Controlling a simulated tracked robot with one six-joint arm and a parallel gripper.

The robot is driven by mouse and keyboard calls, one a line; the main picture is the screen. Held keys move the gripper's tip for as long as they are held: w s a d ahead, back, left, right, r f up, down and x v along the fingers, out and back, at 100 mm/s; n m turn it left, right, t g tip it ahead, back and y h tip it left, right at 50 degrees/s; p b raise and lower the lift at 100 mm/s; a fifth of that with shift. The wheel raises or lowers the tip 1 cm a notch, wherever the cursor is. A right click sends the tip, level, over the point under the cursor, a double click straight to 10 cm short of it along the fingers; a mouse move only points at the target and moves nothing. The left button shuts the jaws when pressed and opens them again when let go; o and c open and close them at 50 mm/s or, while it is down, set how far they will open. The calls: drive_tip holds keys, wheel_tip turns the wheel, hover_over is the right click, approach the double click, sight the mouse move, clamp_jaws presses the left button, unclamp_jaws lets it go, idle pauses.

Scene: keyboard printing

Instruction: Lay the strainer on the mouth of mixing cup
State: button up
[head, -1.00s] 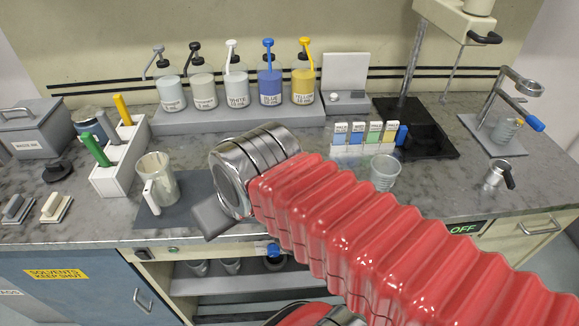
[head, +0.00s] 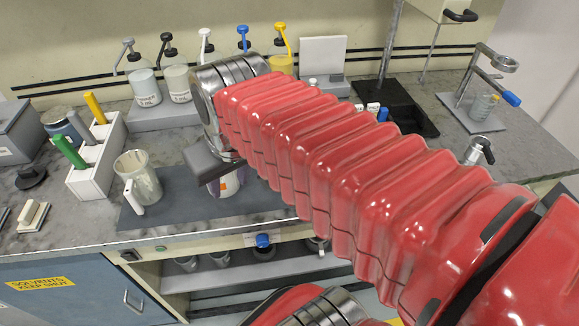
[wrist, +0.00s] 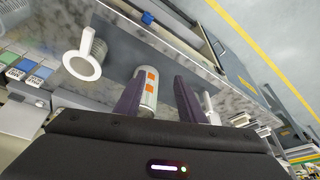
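My gripper (wrist: 160,92) is open, its two dark fingers spread on either side of a pale cup (wrist: 148,88) with orange patches. The cup is near the left finger, with a gap to the right finger. In the head view this cup (head: 228,183) stands on the dark mat, partly hidden by my gripper. A clear mug with a white handle (head: 140,178) stands to its left. The wrist view shows a white-rimmed round vessel (wrist: 83,66) at left. I cannot tell for sure which item is the strainer or which is the mixing cup.
Several pump bottles (head: 177,80) stand along the back. A white holder (head: 98,158) with coloured handles is at left. A stand with a ring and blue handle (head: 511,99) and a small metal pot with black handle (head: 478,152) are at right. My arm hides the counter's middle.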

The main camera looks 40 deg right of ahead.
drive_tip(key=w+d+r+m+g, duration=0.1)
drive_tip(key=d+m+g, duration=0.3)
drive_tip(key=d, duration=1.3)
drive_tip(key=shift+r+m+y, duration=0.3)
drive_tip(key=shift+r+m, duration=0.05)
drive_tip(key=shift+m, duration=0.15)
drive_tip(key=shift+f, duration=4.35)
drive_tip(key=shift+d+f, duration=0.1)
drive_tip(key=shift+f, duration=2.5)
